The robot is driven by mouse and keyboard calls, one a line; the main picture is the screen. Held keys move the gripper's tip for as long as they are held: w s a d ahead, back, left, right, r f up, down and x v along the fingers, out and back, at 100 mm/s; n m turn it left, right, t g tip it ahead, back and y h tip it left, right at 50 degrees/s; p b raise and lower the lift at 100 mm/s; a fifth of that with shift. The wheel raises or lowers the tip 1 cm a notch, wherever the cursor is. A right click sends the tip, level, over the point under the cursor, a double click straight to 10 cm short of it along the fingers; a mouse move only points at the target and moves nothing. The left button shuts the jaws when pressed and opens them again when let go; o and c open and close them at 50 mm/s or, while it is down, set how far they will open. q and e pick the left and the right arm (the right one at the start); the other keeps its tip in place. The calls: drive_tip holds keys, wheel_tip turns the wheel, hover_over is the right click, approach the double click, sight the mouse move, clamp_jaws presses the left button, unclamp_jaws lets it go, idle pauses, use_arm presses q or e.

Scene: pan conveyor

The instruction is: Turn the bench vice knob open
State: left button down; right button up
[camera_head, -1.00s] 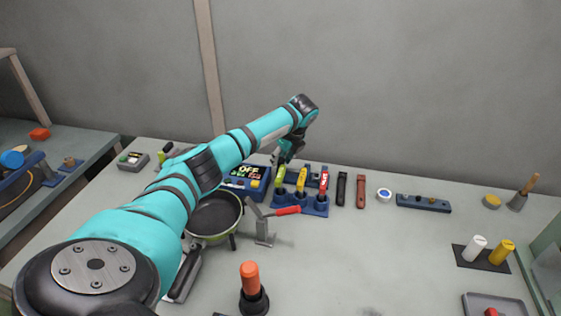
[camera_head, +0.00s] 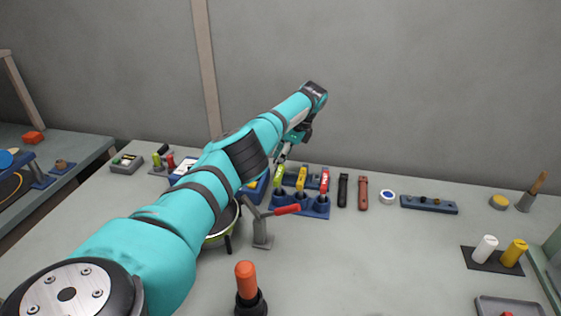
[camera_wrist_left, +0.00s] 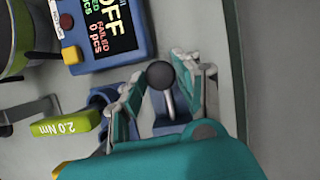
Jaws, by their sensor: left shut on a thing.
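My left gripper (camera_head: 282,156) reaches down at the back of the bench, behind the screwdriver stand. In the left wrist view the gripper (camera_wrist_left: 163,88) has its two fingers on either side of the bench vice knob (camera_wrist_left: 161,74), a black ball on a metal lever. I take it as shut on this knob; the finger contact is not clearly seen. The blue bench vice (camera_wrist_left: 171,127) lies below the knob, partly covered by my gripper. In the head view my arm and gripper hide the knob. My right gripper is not in view.
A display box (camera_wrist_left: 104,30) reading OFF is close to the gripper. The blue stand with several coloured screwdrivers (camera_head: 302,180) is in front. A pan (camera_head: 222,228) is partly under my arm, beside a red-handled clamp (camera_head: 262,228).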

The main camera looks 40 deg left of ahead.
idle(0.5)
use_arm(q)
drive_tip(key=c, duration=0.9)
unclamp_jaws()
drive_tip(key=shift+c, duration=0.2)
drive_tip(key=v, duration=0.7)
drive_tip(key=shift+r, duration=0.25)
drive_tip(key=shift+w+d, duration=0.15)
